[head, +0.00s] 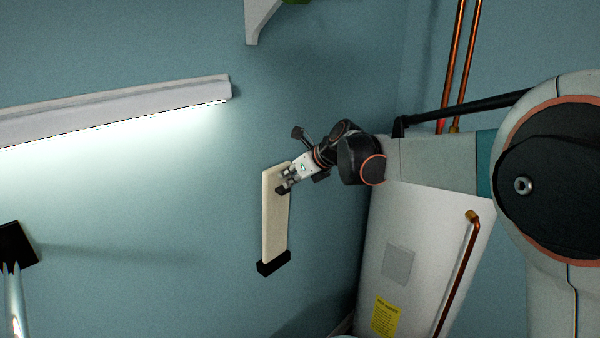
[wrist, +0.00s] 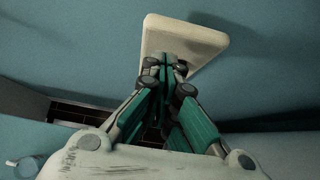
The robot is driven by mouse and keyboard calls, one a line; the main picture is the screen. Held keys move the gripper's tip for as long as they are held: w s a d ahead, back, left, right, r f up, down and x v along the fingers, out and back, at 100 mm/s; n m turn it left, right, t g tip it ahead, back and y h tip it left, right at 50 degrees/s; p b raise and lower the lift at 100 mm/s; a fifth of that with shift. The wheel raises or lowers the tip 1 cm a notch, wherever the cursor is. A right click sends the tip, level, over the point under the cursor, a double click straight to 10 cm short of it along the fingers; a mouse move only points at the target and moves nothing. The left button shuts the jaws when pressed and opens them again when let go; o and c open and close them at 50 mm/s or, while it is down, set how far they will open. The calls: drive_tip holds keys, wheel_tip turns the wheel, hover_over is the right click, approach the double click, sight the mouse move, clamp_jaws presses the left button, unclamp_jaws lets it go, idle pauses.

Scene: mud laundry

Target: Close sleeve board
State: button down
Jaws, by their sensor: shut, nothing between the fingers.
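The sleeve board (head: 274,222) is a long cream board at the blue wall, with a black bracket (head: 273,264) at its lower end. It stands close to upright in the head view; I cannot tell its exact angle to the wall. My gripper (head: 283,188) is at the board's upper part, on its right side. In the wrist view the board's rounded end (wrist: 190,37) shows just beyond my fingertips (wrist: 165,66), which are shut together and empty. The fingertips overlap the board's edge in that view; whether they touch it is unclear.
A white water heater (head: 410,235) with a copper pipe (head: 457,272) stands right of the board. A lit white wall lamp (head: 120,108) is at upper left, and a white shelf bracket (head: 258,18) is above.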

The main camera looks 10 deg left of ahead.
sight(270, 168)
drive_tip(key=shift+w+a+r, duration=0.15)
drive_tip(key=shift+w+a, duration=0.6)
drive_tip(key=shift+a, duration=0.2)
drive_tip(key=w+a, duration=0.1)
drive_tip(key=a, duration=0.1)
drive_tip(key=w+a+r, duration=0.1)
drive_tip(key=w, duration=0.1)
drive_tip(key=shift+a, duration=0.4)
drive_tip(key=shift+s+d, duration=0.1)
drive_tip(key=shift+f, duration=0.1)
